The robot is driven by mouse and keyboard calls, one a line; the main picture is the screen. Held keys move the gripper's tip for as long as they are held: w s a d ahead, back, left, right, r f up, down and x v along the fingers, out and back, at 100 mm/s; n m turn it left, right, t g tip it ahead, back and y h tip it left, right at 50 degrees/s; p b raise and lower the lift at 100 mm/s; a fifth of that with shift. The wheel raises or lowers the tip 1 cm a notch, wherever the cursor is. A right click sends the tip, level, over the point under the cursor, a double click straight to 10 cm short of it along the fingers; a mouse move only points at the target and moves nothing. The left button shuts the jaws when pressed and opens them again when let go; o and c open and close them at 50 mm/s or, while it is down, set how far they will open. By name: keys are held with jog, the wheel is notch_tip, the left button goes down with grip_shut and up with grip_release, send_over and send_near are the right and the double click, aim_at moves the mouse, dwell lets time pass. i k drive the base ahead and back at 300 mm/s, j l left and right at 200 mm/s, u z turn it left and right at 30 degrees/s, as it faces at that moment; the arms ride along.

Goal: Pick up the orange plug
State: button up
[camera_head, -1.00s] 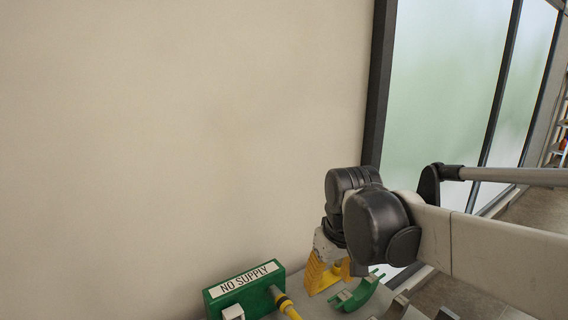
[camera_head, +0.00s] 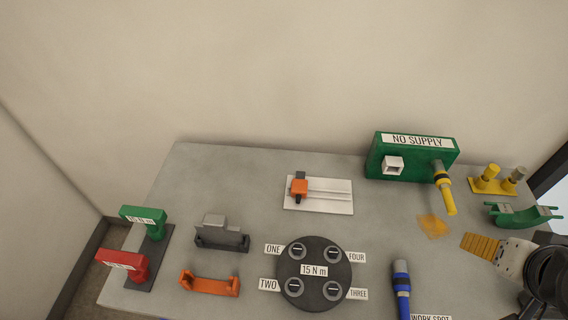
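A small orange plug-like piece (camera_head: 299,187) with dark grey parts sits at the left end of a white plate (camera_head: 335,206) near the middle of the table. I take it for the orange plug. My gripper (camera_head: 476,246) is at the right of the view, with a yellow ribbed finger pointing left over the table. It is well to the right of the orange piece and apart from it. Only one finger shows clearly, so its opening cannot be told.
The grey table (camera_head: 200,180) also bears a green NO SUPPLY box (camera_head: 385,166), a black disc (camera_head: 314,251), an orange bracket (camera_head: 209,286), a grey block (camera_head: 221,234), red (camera_head: 123,262) and green (camera_head: 143,217) handles, and a blue-grey tool (camera_head: 401,285). A wall rises behind.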

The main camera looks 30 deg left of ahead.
aim_at(299, 185)
jog(key=k+j+u, duration=0.1)
jog(key=u, duration=1.2)
